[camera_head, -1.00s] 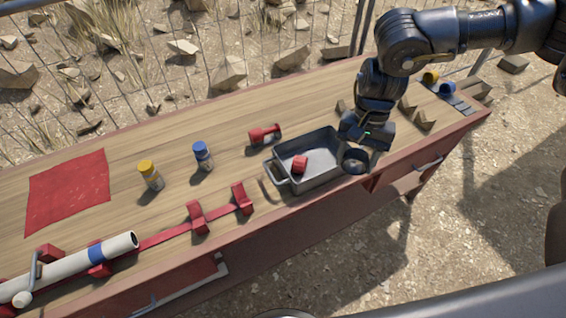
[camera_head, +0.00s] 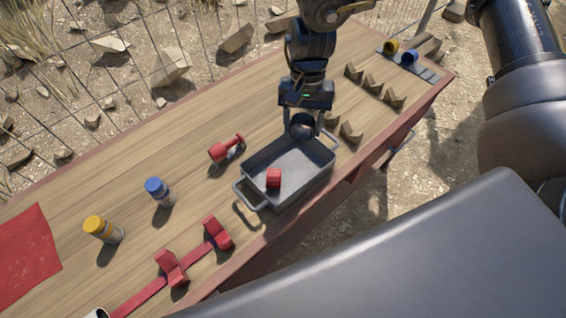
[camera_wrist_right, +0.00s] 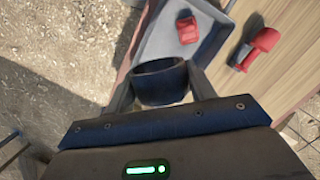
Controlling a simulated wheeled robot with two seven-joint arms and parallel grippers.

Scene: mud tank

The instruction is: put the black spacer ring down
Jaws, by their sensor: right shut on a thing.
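My right gripper (camera_head: 302,120) is shut on the black spacer ring (camera_head: 302,131), which shows dark below the jaws at the far right corner of the grey tray (camera_head: 304,182). In the right wrist view the ring (camera_wrist_right: 161,84) sits between the two fingers of the gripper (camera_wrist_right: 160,90), its open mouth facing the camera's far side. The tray (camera_wrist_right: 151,43) lies just beyond it there. The ring's height above the tray is hard to tell. A red piece (camera_head: 273,179) lies inside the tray. My left gripper is out of view.
A red-handled tool (camera_head: 227,149) lies behind the tray. A blue-capped bottle (camera_head: 158,191) and a yellow-capped bottle (camera_head: 103,229) stand to the left. Red clamps (camera_head: 217,233) are in front. Wooden V-blocks (camera_head: 373,83) stand to the right. Bare wood lies between tray and bottles.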

